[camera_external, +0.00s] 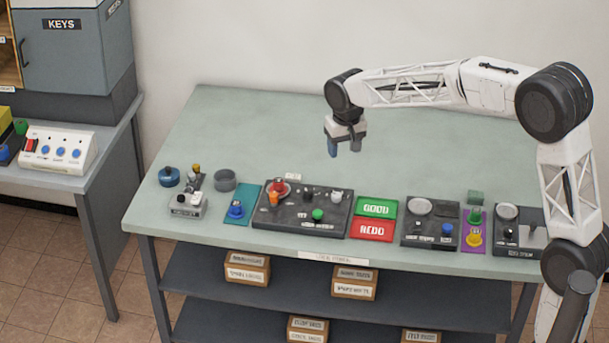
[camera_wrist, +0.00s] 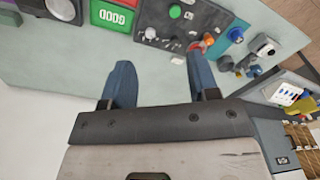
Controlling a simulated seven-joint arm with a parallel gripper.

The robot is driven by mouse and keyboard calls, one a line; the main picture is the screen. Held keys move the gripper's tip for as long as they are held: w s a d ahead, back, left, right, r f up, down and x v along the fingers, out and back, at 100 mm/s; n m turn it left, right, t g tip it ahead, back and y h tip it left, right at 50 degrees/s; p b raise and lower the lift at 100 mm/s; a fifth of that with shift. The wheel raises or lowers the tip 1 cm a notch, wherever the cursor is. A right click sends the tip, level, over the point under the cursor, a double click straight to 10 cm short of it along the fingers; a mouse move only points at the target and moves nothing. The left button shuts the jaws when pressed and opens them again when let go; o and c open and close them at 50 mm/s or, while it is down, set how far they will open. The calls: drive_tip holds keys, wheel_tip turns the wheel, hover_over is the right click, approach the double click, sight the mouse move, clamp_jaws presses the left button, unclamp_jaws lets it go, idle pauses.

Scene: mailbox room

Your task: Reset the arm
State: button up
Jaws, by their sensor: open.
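My gripper (camera_external: 345,146) hangs over the back middle of the green table (camera_external: 240,120), fingers pointing down, clear of the objects. In the wrist view my gripper (camera_wrist: 165,85) shows two blue fingers spread apart with nothing between them. My white arm reaches in from the right in the external view. Its elbow is raised above the table.
Along the table's front stand a dark button panel (camera_external: 330,225), a green card (camera_external: 377,207), a red REDO card (camera_external: 372,229), smaller panels (camera_external: 418,228) and blue items (camera_external: 169,177). The table's back is clear. A grey KEYS cabinet (camera_external: 80,60) stands left.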

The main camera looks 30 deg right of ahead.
drive_tip(key=s+d+r, duration=0.2)
drive_tip(key=s, duration=0.5)
drive_tip(key=s+d+r, duration=0.2)
drive_tip(key=s+r, duration=0.1)
drive_tip(key=s, duration=0.3)
drive_tip(key=s+d+f+n+t, duration=0.1)
drive_tip(key=s+d+f, duration=0.1)
drive_tip(key=s, duration=1.5)
drive_tip(key=s+d+f+n, duration=0.1)
drive_tip(key=s+d+f, duration=0.1)
drive_tip(key=s, duration=1.4)
drive_tip(key=shift+s+d+t, duration=0.3)
drive_tip(key=shift+s+t, duration=0.05)
drive_tip(key=shift+t, duration=0.05)
drive_tip(key=shift+o, duration=0.2)
drive_tip(key=shift+w, duration=0.1)
